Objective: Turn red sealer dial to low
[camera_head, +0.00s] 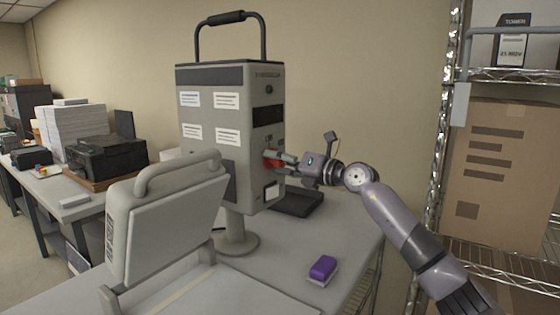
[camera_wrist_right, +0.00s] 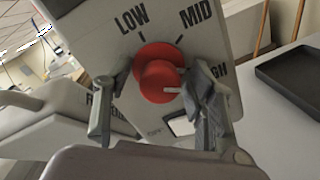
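The red dial (camera_wrist_right: 160,78) is on the front panel of the grey sealer (camera_head: 215,155), under the labels LOW and MID. A third label, ending in GH, is partly hidden by a finger. A white mark on the dial's face points right, below that label. In the head view the dial (camera_head: 271,154) is partly covered by my right gripper (camera_head: 280,160). In the wrist view my right gripper (camera_wrist_right: 160,92) has its fingers apart on either side of the dial, with small gaps that I cannot judge exactly. My left gripper is out of view.
A purple-topped block (camera_head: 322,268) lies on the table near its front edge. A black tray (camera_head: 298,202) is behind the sealer's stand. A grey hinged device (camera_head: 165,225) stands at the front left. A wire shelf with a cardboard box (camera_head: 500,175) is at the right.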

